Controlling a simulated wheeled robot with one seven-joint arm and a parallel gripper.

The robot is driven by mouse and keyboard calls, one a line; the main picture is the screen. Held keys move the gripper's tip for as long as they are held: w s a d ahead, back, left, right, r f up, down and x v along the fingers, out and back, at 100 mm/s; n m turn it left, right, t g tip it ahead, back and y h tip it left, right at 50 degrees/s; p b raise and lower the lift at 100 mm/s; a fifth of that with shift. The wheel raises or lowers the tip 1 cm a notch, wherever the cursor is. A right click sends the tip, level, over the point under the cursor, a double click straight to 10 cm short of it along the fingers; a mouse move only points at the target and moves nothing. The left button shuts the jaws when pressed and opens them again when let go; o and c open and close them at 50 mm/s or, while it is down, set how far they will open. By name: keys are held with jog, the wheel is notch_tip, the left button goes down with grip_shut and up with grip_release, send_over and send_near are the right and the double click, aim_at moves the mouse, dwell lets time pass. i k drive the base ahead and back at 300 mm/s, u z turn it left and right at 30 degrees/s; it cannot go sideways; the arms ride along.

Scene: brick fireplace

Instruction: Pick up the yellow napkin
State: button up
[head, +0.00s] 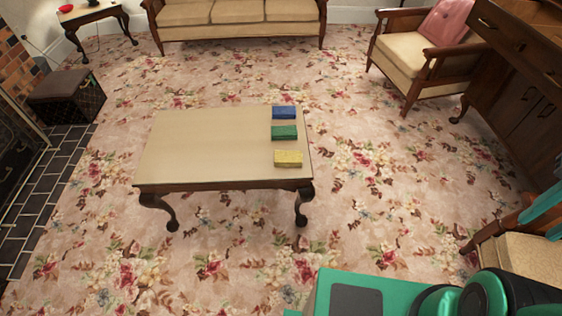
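A yellow napkin (288,158) lies flat near the front right corner of a low coffee table (195,150). A green napkin (284,132) lies just behind it, and a blue napkin (284,112) lies behind the green one at the back right corner. The three are in a row along the table's right side, with gaps between them. Nothing covers the yellow napkin. My gripper is not in view. Green and black parts of my own body show at the bottom right.
Open floral carpet (225,260) surrounds the table. An armchair with a pink cushion (445,22) and a wooden cabinet (515,75) stand at right, with another chair (520,255) at lower right. A sofa (240,12) is at the back. A dark box stool (66,95) stands by the fireplace at left.

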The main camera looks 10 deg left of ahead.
aim_at(282, 158)
jog(key=u, duration=0.05)
jog(key=i, duration=1)
jog(key=z, duration=0.05)
